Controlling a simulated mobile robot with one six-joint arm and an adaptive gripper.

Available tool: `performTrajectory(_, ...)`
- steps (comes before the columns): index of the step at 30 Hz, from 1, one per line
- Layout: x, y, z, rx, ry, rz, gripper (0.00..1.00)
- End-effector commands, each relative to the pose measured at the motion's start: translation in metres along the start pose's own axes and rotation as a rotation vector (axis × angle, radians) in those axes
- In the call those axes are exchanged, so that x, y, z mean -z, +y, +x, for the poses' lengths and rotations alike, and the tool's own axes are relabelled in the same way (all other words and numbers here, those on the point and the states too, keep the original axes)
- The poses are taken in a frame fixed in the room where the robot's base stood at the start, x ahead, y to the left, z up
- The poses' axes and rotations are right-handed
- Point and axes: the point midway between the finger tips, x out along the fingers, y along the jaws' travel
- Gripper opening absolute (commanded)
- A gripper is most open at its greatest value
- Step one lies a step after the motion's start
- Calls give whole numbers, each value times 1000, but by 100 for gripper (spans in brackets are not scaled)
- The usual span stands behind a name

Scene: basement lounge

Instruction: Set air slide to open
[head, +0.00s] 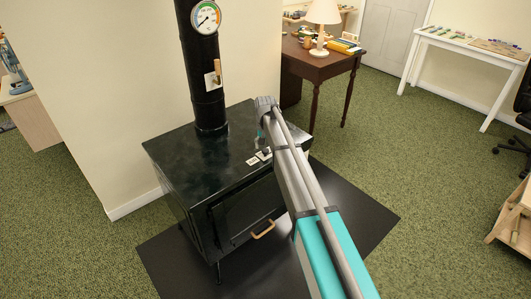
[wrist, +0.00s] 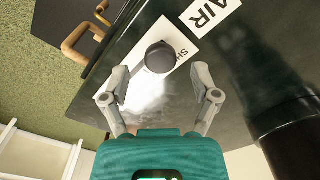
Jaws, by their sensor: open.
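The black stove (head: 190,150) stands on a dark floor pad, with white labels on its top near the front right. In the wrist view the air slide's dark round knob (wrist: 160,57) sits on the stove top. It partly covers a white label (wrist: 181,47) with the visible letters "SH". A second label, "AIR" (wrist: 210,14), lies beside it. My gripper (wrist: 160,84) is open and empty, its two fingers apart on either side of the space just short of the knob. No contact with the knob shows. In the head view my arm hides most of the gripper.
The black stovepipe (head: 205,85) rises from the stove top, with a gauge (head: 206,17) and a wooden-handled lever (head: 217,72). The stove door has a wooden handle (head: 263,229). A brown desk (head: 325,62) with a lamp stands behind.

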Motion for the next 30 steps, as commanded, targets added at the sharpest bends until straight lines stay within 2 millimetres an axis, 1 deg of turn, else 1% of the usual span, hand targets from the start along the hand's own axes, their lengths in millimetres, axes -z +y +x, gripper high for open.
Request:
performTrajectory(1,0,0,6,0,0,0,79)
performTrajectory(6,0,0,12,0,0,0,79)
performTrajectory(20,0,0,13,0,0,0,79)
performTrajectory(24,0,0,13,0,0,0,53)
performTrajectory(29,0,0,13,0,0,0,23)
performTrajectory(30,0,0,13,0,0,0,15)
